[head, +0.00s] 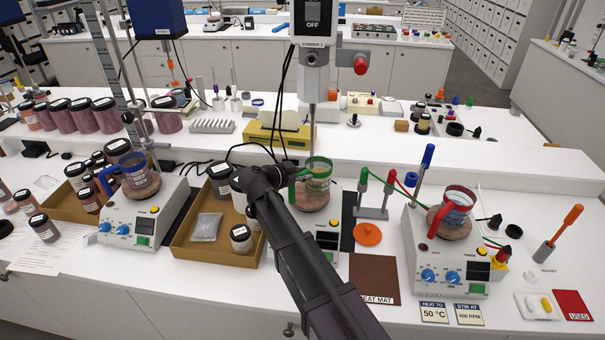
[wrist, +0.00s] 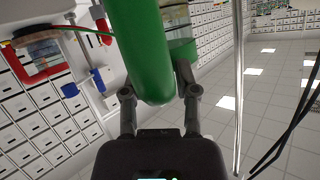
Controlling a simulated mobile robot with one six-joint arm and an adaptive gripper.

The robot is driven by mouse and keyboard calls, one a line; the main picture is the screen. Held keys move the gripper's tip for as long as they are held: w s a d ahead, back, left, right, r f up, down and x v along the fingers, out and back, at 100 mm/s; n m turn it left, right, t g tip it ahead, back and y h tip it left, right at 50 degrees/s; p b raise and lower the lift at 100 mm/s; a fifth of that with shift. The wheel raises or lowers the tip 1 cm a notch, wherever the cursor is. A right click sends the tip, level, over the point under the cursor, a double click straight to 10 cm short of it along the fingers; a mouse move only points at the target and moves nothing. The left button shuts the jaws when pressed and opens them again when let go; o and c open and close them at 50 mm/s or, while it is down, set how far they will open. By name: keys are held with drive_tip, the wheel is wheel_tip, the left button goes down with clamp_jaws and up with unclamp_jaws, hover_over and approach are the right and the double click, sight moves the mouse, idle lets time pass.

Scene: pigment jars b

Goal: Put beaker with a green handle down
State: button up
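The beaker with a green handle (head: 319,183) is upright at the middle hotplate, over its round tan top (head: 312,201). I cannot tell whether it touches that top. My gripper (head: 282,180) reaches it from the left, at the green handle (head: 293,188). In the wrist view my gripper (wrist: 160,92) has one finger on each side of the green handle (wrist: 143,50), shut on it. Part of the beaker's glass (wrist: 177,20) shows behind the handle. My arm hides part of the hotplate.
A blue-handled beaker (head: 134,170) stands on the left hotplate, a red-handled one (head: 458,207) on the right hotplate. A brown heat mat (head: 375,279) lies bare in front. An orange disc (head: 367,234) and a tube stand (head: 371,211) are close right. A cardboard tray (head: 190,251) with jars is left.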

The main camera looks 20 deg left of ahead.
drive_tip(key=shift+o, duration=0.5)
drive_tip(key=shift+r, duration=0.2)
drive_tip(key=shift+s+a+r+p, duration=0.1)
drive_tip(key=shift+s+p, duration=0.15)
drive_tip(key=shift+p, duration=0.05)
drive_tip(key=p+v, duration=0.4)
drive_tip(key=v, duration=0.7)
drive_tip(key=shift+s, duration=0.2)
drive_tip(key=shift+a+r, duration=0.1)
